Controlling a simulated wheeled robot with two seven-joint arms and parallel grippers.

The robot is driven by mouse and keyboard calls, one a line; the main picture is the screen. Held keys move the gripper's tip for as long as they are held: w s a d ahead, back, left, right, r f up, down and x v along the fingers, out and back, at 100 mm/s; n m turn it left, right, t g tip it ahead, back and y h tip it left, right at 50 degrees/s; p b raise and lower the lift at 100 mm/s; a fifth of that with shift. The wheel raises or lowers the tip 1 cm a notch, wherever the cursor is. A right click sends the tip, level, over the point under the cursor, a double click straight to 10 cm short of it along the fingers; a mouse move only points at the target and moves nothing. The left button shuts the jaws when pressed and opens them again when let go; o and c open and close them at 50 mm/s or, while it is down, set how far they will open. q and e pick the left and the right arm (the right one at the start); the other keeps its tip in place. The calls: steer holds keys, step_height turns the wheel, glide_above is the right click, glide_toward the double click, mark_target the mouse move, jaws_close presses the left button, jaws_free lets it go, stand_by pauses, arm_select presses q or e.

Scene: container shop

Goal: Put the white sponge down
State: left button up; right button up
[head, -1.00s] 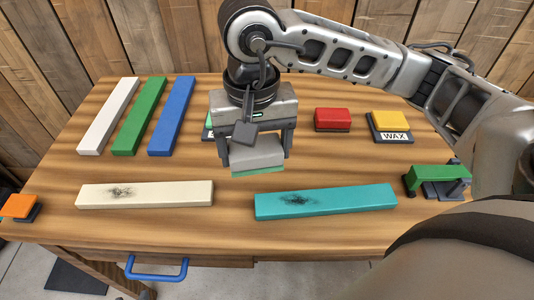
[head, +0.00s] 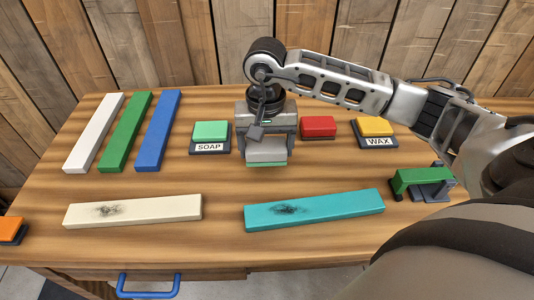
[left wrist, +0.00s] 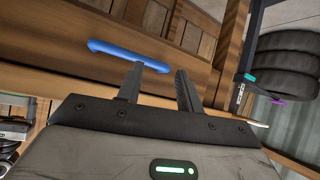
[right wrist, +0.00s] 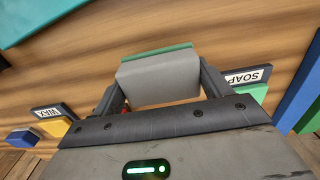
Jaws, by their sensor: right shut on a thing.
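The white sponge (head: 266,151) is a pale grey-white block with a green underside. My right gripper (head: 266,156) is shut on it, one finger on each side. The sponge is low over the table between the soap and the red block; I cannot tell whether it touches the wood. The right wrist view shows the sponge (right wrist: 160,82) level between the fingers, its green edge on the far side. My left gripper (left wrist: 157,78) is open and empty in the left wrist view, with the blue drawer handle (left wrist: 125,54) beyond it.
The soap (head: 211,133) is left of the sponge; the red block (head: 318,127) and wax (head: 376,127) are right. A smudged cream bar (head: 150,209) and teal bar (head: 340,206) lie in front. White, green and blue bars lie at left. A green-topped stand (head: 420,178) is at right.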

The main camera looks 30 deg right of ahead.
mark_target(267, 158)
steer(key=shift+w+d+f, duration=0.15)
steer(key=shift+d+f, duration=0.05)
steer(key=shift+f, duration=0.1)
step_height(267, 158, down, 3)
steer(key=shift+w+d+f+p, duration=0.1)
steer(key=shift+p, duration=0.35)
steer(key=shift+f+b, duration=0.4)
steer(key=o, duration=0.9)
steer(key=shift+r, duration=0.1)
step_height(267, 158, up, 12)
steer(key=shift+r, duration=0.2)
